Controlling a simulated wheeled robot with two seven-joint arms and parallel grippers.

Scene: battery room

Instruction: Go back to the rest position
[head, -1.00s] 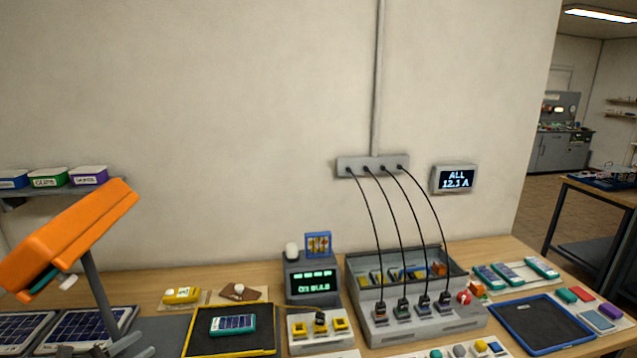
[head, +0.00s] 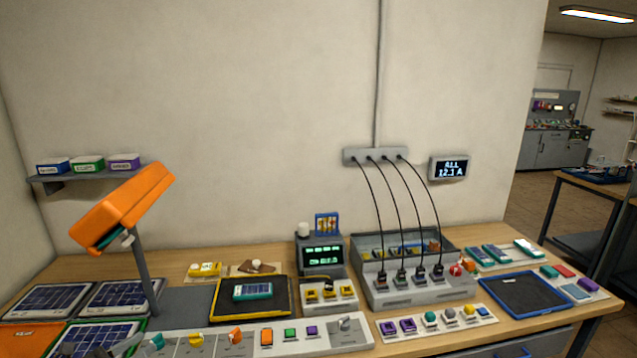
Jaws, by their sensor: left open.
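My left gripper (head: 92,351) shows only in part at the bottom left edge of the head view, as dark grey fingers in front of the solar panels. It is open and I see nothing between its fingers. Most of it and its arm are cut off by the frame. My right gripper is not in view.
The wooden bench (head: 180,258) runs along the wall. An orange lamp (head: 125,205) on a grey post rises at the left, near several solar panels (head: 48,300). A yellow-rimmed tray (head: 285,307), a grey charger (head: 420,292) with black cables and a blue-rimmed mat (head: 525,294) follow rightward.

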